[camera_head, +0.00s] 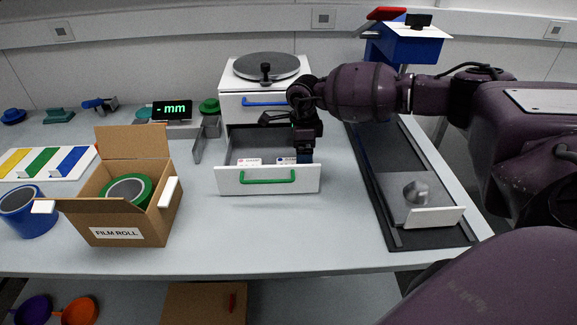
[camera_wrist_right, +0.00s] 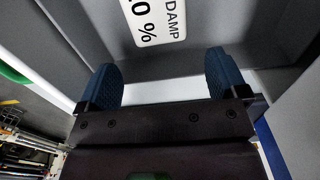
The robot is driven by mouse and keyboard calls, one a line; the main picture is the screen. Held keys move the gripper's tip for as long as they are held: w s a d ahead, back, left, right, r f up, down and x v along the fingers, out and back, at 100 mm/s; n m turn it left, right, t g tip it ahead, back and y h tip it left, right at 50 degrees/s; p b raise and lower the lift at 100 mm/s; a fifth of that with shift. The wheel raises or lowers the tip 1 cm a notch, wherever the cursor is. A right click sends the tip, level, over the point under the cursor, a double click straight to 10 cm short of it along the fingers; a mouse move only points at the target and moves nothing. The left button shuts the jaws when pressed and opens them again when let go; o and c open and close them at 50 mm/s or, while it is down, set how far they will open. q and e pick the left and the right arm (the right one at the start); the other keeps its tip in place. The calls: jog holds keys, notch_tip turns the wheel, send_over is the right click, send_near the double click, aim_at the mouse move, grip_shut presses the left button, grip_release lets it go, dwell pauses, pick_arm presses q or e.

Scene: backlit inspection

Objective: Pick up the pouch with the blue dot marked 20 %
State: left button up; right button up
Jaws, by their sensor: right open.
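The open drawer (camera_head: 228,180) with a green handle holds two white labelled items, which may be the pouches. The left one (camera_head: 248,161) has a small reddish mark. The right one (camera_head: 285,161) has a small dark bluish mark; its print is too small to read. My right gripper (camera_head: 305,156) is over the right end of the drawer, beside the right item. In the right wrist view the open blue fingers (camera_wrist_right: 163,80) have nothing between them. Ahead of them lies a white label (camera_wrist_right: 155,18) reading "DAMP" and "0 %", partly cut off; no dot shows.
The drawer's white front and side walls are close to my right gripper. An open cardboard box (camera_head: 125,215) with a green roll stands left. A dark tray (camera_head: 385,205) with a metal weight (camera_head: 415,190) lies right. A blue-handled drawer (camera_head: 262,101) is above.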

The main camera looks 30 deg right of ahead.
notch_tip(320, 180, down, 4)
jog(key=shift+w+f, duration=0.15)
jog(key=shift+f, duration=0.1)
jog(key=shift+a, duration=0.1)
jog(key=shift+c, duration=0.3)
jog(key=c, duration=0.9)
